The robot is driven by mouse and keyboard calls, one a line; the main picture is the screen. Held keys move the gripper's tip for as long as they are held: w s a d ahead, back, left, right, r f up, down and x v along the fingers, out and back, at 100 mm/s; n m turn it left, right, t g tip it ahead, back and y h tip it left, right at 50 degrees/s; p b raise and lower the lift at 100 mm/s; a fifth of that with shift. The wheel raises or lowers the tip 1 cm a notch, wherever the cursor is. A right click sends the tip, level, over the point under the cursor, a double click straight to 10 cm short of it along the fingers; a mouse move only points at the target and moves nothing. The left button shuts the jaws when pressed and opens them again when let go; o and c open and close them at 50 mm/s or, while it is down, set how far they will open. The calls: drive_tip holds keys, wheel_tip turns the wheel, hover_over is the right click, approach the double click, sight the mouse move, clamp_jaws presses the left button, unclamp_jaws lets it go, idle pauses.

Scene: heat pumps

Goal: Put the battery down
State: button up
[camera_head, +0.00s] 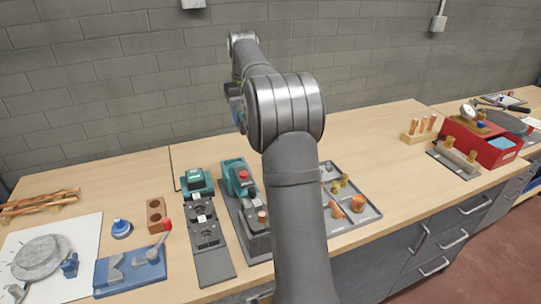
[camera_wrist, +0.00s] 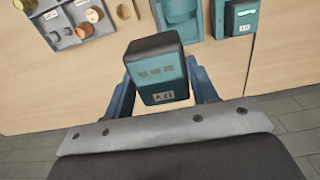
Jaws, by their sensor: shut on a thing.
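The battery (camera_wrist: 158,72) is a teal block with a black end and a white label. In the wrist view it sits between the two blue fingers of my gripper (camera_wrist: 163,84), which is shut on it. Bench wood shows all around it, and I cannot tell its height above the bench. In the head view my gripper (camera_head: 235,98) is a small blue part mostly hidden behind my arm, raised near the back wall. The battery cannot be made out there.
A grey tray of copper and brass fittings (camera_head: 366,218) lies further right.

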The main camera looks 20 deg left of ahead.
drive_tip(key=w+d+f, duration=0.8)
drive_tip(key=d+f, duration=0.3)
drive_tip(key=d, duration=0.3)
drive_tip(key=a+f, duration=0.2)
drive_tip(key=a, duration=0.1)
drive_tip(key=a+f, duration=0.2)
drive_tip(key=a, duration=0.2)
drive_tip(key=a+f, duration=0.3)
drive_tip(key=a, duration=0.1)
drive_tip(key=shift+w+a, duration=0.25)
drive_tip(key=shift+w, duration=0.05)
drive_tip(key=shift+f, duration=2)
drive_tip(key=o, duration=0.8)
drive_tip(key=shift+f, duration=0.2)
drive_tip(key=o, duration=0.4)
drive_tip(key=shift+r, duration=0.1)
